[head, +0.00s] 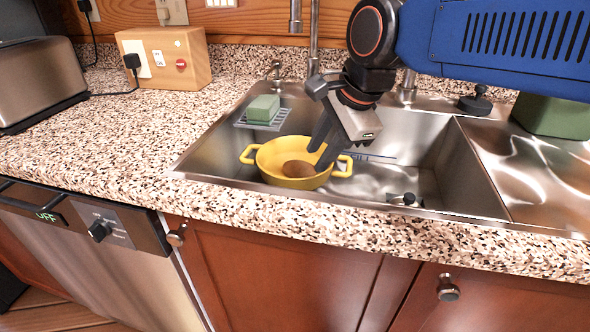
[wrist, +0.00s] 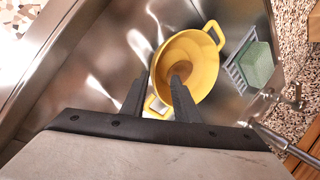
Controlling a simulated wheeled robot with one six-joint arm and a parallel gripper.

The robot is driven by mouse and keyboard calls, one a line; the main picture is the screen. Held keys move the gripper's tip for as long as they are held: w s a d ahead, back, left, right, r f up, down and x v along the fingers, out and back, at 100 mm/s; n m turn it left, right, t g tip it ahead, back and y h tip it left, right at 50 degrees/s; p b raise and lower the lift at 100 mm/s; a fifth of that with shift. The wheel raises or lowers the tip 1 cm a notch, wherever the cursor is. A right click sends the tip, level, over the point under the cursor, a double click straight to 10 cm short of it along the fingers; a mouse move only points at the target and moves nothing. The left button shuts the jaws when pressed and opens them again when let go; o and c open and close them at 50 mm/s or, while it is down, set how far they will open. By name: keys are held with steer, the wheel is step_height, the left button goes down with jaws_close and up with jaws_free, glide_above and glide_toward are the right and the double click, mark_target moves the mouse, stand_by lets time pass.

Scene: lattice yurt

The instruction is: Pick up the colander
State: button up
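The yellow colander (head: 265,160), a round bowl with two loop handles, sits in the left part of the steel sink. A brown, egg-shaped thing (head: 299,169) lies in it. My gripper (head: 317,158) is above the colander's right side, pointing down, its fingers apart and nothing held. In the wrist view the colander (wrist: 205,75) lies beyond the fingers (wrist: 160,76). One finger overlaps the bowl and the other is beside its rim, with the near handle (wrist: 153,106) between them. Contact cannot be told.
A green sponge (head: 263,108) rests on a small rack (head: 262,124) at the sink's back left. The faucet (head: 314,40) rises behind. The sink's front edge and speckled counter (head: 130,170) are near. A toaster (head: 38,80) stands far left. The sink's right side has free room.

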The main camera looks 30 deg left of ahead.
mark_target(306, 183)
steer(key=x, duration=0.7)
steer(key=shift+w+a+f, duration=0.1)
steer(key=shift+w+f, duration=0.05)
steer(key=shift+f, duration=0.15)
steer(key=shift+w+d+x, duration=0.1)
steer(key=shift+w+x, duration=0.05)
steer(key=shift+x, duration=0.7)
steer(key=shift+w+d+x, duration=0.1)
steer(key=shift+w+x, duration=0.05)
steer(key=shift+x, duration=0.7)
steer(key=shift+w+d+x, duration=0.1)
steer(key=shift+w+x, duration=0.05)
steer(key=shift+x, duration=0.7)
steer(key=shift+f, duration=0.1)
steer(key=shift+c, duration=0.4)
jaws_close()
